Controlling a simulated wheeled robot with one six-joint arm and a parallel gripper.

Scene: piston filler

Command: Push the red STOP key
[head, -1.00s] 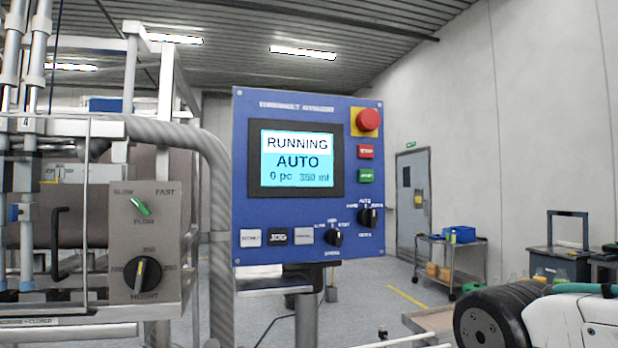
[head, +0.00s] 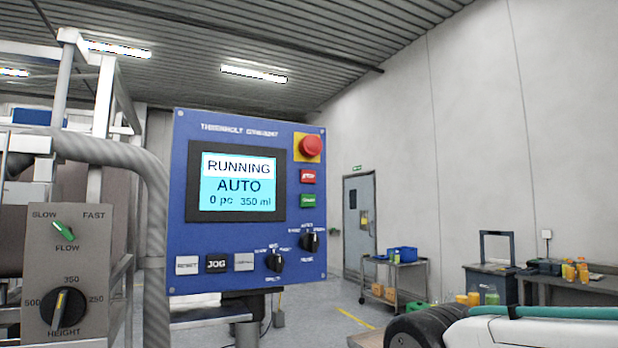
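The screen (head: 237,185) reads RUNNING, AUTO, 0 pc, 350 ml. Part of my arm shows at the lower right, apart from the panel. My gripper's fingertips are not in view.
Below the screen are a white key, a black JOG key (head: 217,263), another pale key and two black rotary knobs. A grey box with FLOW and HEIGHT knobs (head: 65,308) stands at left, beside a thick curved pipe. A cart (head: 398,280) stands behind at right.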

